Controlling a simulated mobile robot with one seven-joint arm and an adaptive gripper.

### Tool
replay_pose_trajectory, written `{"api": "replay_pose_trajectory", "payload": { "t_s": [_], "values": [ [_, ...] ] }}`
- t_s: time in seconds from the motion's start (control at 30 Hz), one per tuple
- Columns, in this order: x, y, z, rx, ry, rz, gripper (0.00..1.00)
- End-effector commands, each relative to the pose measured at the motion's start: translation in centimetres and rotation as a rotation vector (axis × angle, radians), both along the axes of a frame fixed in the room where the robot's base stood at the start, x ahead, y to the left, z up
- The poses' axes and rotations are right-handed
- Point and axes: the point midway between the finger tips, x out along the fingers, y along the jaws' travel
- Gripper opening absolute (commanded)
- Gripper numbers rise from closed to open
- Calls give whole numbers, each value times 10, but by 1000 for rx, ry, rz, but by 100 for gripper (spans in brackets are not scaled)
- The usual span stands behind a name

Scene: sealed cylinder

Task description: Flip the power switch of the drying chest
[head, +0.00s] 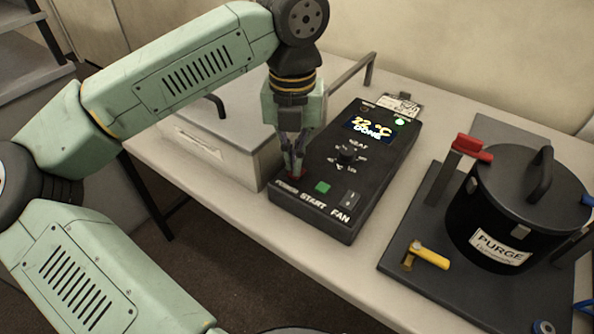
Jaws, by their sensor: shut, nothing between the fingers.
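The black control panel (352,165) lies on the table beside the grey chest (215,140). My gripper (296,175) points down at that spot, shut and empty. I cannot tell whether it touches the switch.
The panel also has a green START button (323,187), a FAN rocker (350,199) and a round black knob (347,156). A black lidded pot labelled PURGE (500,215) with a red clamp handle (474,149) and a yellow-handled valve (430,257) stands at right.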

Motion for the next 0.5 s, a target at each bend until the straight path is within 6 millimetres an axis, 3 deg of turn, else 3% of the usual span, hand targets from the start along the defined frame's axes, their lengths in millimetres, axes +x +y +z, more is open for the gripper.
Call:
{"api": "replay_pose_trajectory", "payload": {
  "t_s": [0.5],
  "values": [
    [0,0,-9,0,0,0,0]
  ]
}}
